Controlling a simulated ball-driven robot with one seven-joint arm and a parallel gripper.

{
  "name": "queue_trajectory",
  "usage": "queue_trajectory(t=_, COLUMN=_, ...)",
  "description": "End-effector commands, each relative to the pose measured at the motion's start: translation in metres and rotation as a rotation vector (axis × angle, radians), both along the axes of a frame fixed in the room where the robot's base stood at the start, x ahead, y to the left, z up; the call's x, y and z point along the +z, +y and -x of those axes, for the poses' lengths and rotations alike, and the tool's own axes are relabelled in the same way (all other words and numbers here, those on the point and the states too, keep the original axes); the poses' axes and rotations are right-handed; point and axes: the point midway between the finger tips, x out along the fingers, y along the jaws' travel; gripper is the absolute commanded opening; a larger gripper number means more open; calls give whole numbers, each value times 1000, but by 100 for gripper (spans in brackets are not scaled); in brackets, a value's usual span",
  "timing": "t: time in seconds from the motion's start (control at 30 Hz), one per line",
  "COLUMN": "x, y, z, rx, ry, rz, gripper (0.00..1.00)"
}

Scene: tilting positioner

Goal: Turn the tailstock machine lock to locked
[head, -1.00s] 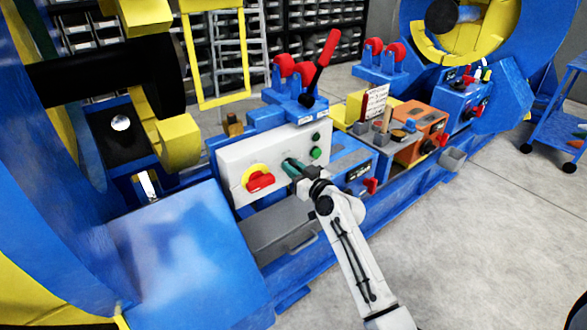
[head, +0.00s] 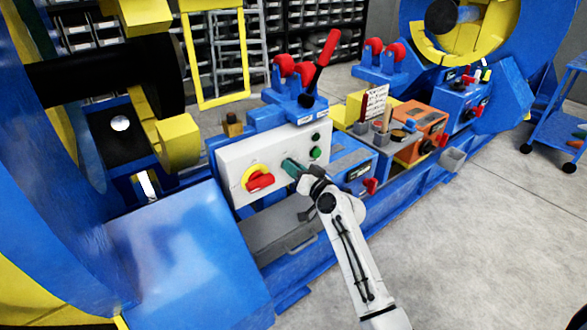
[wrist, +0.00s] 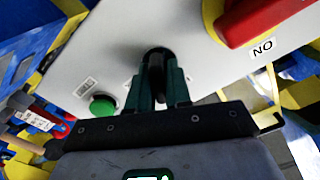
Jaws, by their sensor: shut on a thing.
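A black knob (wrist: 157,62) stands out of the white control panel in the wrist view. My gripper (wrist: 158,82) has its dark green fingers on both sides of the knob and is shut on it. In the head view my gripper (head: 291,168) reaches the panel front between the red rotary handle and the green buttons, and hides the knob. The white control panel (head: 230,160) is upright on the blue machine. I cannot read any lock marking or the knob's pointing direction.
A red handle on a yellow plate (head: 260,181) is left of my gripper. Green buttons (head: 316,153) are to the right. A red-topped lever (head: 325,48) stands behind the panel. A grey tray (head: 280,228) lies below.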

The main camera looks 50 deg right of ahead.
Motion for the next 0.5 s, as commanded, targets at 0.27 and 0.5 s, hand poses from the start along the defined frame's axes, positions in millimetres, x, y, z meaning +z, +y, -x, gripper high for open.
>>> queue_trajectory(t=0.27, x=0, y=0, z=0, rx=1, ry=-71, rz=-254, gripper=0)
queue_trajectory(t=0.5, x=-1, y=-1, z=0, rx=0, ry=-133, rz=-474, gripper=0)
